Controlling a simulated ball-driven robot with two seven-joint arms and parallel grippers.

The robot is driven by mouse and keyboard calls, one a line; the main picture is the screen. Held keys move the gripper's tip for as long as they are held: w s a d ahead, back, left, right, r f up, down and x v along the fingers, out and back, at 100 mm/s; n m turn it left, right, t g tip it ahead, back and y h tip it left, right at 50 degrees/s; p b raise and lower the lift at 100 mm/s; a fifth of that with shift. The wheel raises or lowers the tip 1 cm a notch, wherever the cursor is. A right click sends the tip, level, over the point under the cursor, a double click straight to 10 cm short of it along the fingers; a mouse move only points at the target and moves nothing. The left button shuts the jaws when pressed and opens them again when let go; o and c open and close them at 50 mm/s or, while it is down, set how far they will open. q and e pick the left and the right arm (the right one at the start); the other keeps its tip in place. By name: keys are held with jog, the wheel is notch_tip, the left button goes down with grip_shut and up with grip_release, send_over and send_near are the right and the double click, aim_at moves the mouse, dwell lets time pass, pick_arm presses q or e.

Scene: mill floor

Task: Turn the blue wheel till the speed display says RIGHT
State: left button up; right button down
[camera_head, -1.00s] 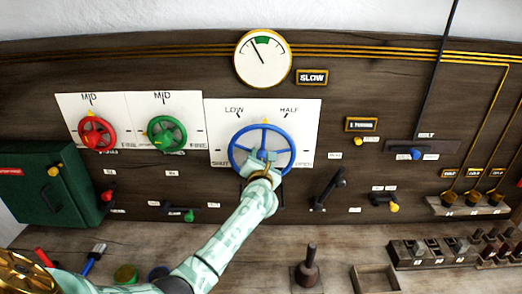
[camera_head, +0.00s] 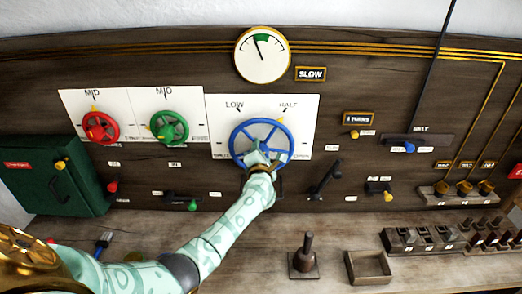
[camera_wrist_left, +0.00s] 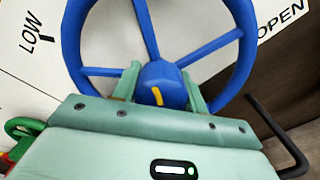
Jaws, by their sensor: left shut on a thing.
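The blue wheel (camera_head: 262,120) sits on a white panel marked LOW and HALF at the top. A yellow mark on its rim is at the upper right, toward HALF. My left gripper (camera_head: 259,157) is shut on the wheel's hub. In the left wrist view the fingers flank the blue hub (camera_wrist_left: 155,76), which has a yellow stripe. The speed display (camera_head: 311,73) says SLOW. The round gauge (camera_head: 262,55) above has its needle just left of straight up, near the green band. My right gripper is not in view.
A red wheel (camera_head: 100,128) and a green wheel (camera_head: 168,128) are left of the blue one. A black lever (camera_head: 325,180) stands close on the right. A small sign (camera_head: 359,118) reads 1 TURNS. The bench below holds an upright tool (camera_head: 305,257) and an open tray (camera_head: 368,268).

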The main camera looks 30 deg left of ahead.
pick_arm(q)
jog(key=shift+f, duration=0.1)
jog(key=o, duration=1)
jog(key=p+v, duration=0.1)
jog(key=v, duration=1.5)
jog(key=shift+s, duration=0.15)
jog(key=shift+d, duration=0.1)
